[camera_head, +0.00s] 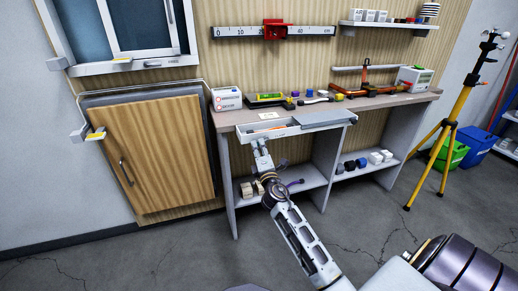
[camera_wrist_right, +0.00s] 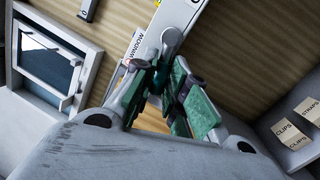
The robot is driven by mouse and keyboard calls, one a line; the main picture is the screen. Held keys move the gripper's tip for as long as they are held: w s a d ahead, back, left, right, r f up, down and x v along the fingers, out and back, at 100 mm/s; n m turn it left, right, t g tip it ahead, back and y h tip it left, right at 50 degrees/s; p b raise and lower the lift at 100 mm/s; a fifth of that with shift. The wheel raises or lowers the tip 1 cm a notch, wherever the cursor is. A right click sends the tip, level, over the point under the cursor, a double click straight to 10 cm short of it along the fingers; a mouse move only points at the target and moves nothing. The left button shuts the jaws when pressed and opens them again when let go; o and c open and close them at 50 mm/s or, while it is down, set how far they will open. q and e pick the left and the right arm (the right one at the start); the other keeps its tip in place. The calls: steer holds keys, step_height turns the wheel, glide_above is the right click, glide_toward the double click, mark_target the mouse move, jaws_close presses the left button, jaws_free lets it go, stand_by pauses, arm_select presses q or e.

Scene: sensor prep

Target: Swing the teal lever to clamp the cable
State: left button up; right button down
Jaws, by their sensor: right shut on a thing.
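My right gripper (camera_head: 259,143) reaches up to the front of an open grey drawer (camera_head: 325,119) under the workbench. I cannot tell what this piece belongs to. On the bench, a red upright part (camera_head: 365,70) stands on a low brown fixture (camera_head: 372,90). My left gripper is not in view.
A wooden cabinet door (camera_head: 150,155) is left of the bench. The bench top holds a white box (camera_head: 227,99) and several small items. Small blocks sit on the lower shelves. A yellow tripod (camera_head: 442,130) stands at right. The floor in front is mostly clear.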

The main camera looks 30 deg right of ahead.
steer(key=shift+r+m+h, duration=0.3)
steer(key=shift+m, duration=0.6)
steer(key=shift+a+r+m+g+h, duration=0.1)
steer(key=shift+r+m+g+h, duration=0.2)
steer(key=shift+m, duration=0.6)
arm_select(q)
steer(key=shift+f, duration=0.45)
arm_select(e)
steer(key=shift+f, duration=0.1)
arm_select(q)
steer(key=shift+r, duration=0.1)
arm_select(e)
steer(key=c, duration=1.4)
jaws_free()
steer(key=shift+c, duration=0.2)
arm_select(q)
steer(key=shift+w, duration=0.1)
arm_select(e)
steer(key=v, duration=0.7)
steer(key=shift+s, duration=0.25)
